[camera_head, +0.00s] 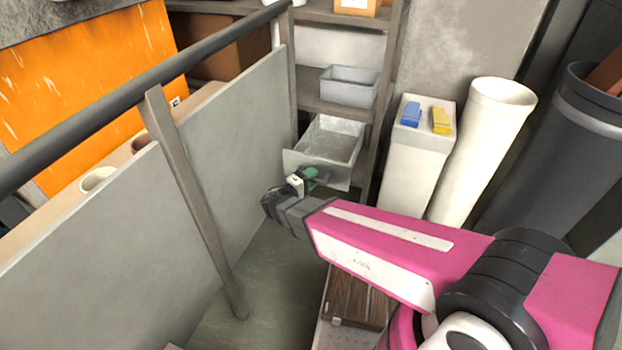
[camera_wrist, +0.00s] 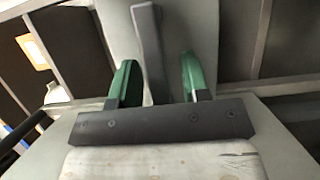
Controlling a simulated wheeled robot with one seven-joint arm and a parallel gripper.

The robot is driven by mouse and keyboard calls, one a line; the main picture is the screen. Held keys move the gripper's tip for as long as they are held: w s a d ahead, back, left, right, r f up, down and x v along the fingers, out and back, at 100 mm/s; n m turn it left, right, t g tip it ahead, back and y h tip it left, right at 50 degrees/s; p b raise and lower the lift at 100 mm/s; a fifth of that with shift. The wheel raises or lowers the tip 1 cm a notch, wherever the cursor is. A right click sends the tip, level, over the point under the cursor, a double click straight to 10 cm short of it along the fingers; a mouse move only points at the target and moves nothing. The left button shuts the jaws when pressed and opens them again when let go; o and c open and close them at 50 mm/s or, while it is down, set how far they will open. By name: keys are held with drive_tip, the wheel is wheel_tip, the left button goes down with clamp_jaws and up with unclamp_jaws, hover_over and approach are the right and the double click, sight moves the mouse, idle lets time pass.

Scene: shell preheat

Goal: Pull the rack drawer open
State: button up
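The grey rack drawer (camera_head: 340,139) stands pulled out from the shelf rack in the head view, with its empty inside showing. My gripper (camera_head: 308,176) is at the drawer's front panel. In the wrist view the green fingers of my gripper (camera_wrist: 160,80) are spread apart. A dark grey bar handle (camera_wrist: 150,45) lies between them, close to the left finger, with a clear gap to the right finger. The drawer's grey front panel (camera_wrist: 198,35) shows behind the handle. In the head view the handle is hidden by my gripper.
A railing with grey panels (camera_head: 235,120) runs along the left of my arm. A grey bin (camera_head: 349,86) sits on the shelf above the drawer. A white pedestal (camera_head: 412,170) with blue and yellow items and a white cylinder (camera_head: 480,140) stand at right.

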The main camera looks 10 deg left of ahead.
drive_tip(key=v, duration=1.1)
idle(0.6)
